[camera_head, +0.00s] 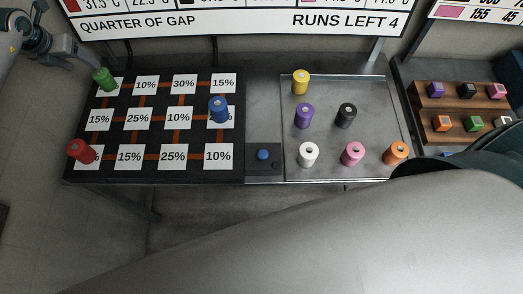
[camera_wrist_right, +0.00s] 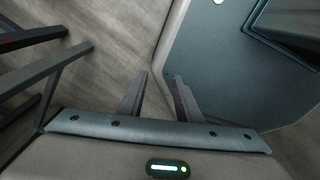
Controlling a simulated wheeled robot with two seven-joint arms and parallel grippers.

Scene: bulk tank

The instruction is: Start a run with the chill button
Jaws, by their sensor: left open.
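A round blue button (camera_head: 263,154) sits on a small dark panel (camera_head: 252,174) between the black board and the metal tray; no label is readable on it. A smaller dark knob or button shows beside it. My left gripper (camera_head: 70,52) is open at the upper left, beyond the board's far left corner and well away from the button. My right gripper (camera_wrist_right: 160,80) shows in the right wrist view with its two fingers apart and nothing between them. It is over the floor beside a dark blue-grey surface, and the button is not in that view.
The black board (camera_head: 125,78) has percent cards with green, red (camera_head: 81,151) and blue (camera_head: 218,110) cylinders. The metal tray (camera_head: 372,130) holds several coloured cylinders. A wooden rack (camera_head: 460,103) of coloured blocks is at right. A sign (camera_head: 240,22) reads "RUNS LEFT 4". My grey arm covers the lower right.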

